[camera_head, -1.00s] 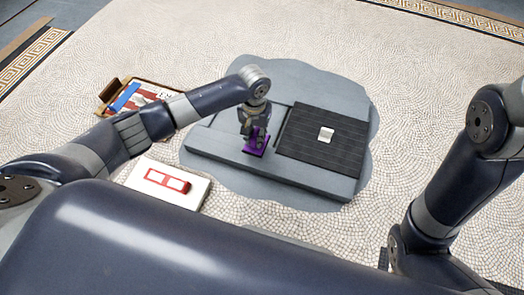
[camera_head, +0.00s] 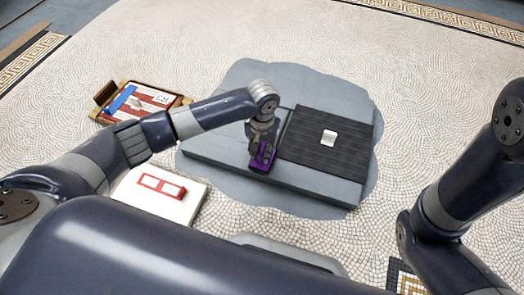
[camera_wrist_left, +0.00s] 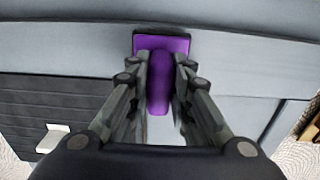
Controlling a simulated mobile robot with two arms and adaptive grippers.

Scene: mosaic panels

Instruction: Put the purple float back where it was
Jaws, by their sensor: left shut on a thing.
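The purple float (camera_head: 262,160) is held in my left gripper (camera_head: 263,148), over the front part of the grey stepped slab (camera_head: 215,152). In the left wrist view the float's handle (camera_wrist_left: 160,80) lies between the two fingers of the left gripper (camera_wrist_left: 161,92). Its flat purple plate (camera_wrist_left: 180,43) is beyond the handle. Whether the plate touches the slab I cannot tell. My right gripper is out of view; only the right arm shows at the right.
A black ribbed panel (camera_head: 305,122) with a small white block (camera_head: 329,138) lies on the slab, right of the float. A white board with a red frame (camera_head: 161,185) lies at front left. A wooden tray (camera_head: 178,101) stands behind my left arm.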

